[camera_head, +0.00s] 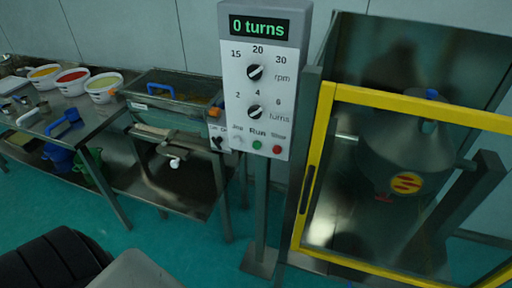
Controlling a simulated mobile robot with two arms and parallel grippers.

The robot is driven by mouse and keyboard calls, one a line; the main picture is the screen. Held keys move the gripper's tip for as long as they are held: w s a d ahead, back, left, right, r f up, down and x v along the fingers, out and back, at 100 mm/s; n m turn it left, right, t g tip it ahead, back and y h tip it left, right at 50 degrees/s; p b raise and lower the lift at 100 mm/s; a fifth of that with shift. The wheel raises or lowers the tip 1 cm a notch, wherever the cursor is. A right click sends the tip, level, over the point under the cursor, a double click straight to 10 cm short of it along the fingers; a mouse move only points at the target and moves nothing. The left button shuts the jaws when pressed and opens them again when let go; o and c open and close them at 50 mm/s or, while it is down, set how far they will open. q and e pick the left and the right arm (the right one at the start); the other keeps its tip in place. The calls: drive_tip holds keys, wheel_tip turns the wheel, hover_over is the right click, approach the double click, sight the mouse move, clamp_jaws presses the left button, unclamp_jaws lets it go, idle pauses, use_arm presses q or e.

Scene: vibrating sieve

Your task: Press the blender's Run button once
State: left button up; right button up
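The control panel (262,85) stands upright on a post, with a green display reading "0 turns" (258,27). It has an upper rpm knob (255,72) and a lower turns knob (254,111). The green Run button (257,144) is on the bottom row under its "Run" label, with the red Stop button (277,149) to its right. The blender's grey vessel (408,145) hangs to the right behind a yellow-framed guard door (322,140). Neither of my grippers shows, and nothing covers the buttons.
A steel table (85,110) at left carries white tubs of yellow, red and pale green contents (72,82). A sieve unit (170,98) stands between it and the panel. Blue and green containers (90,165) sit below. Green floor (200,255) is open before the panel.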

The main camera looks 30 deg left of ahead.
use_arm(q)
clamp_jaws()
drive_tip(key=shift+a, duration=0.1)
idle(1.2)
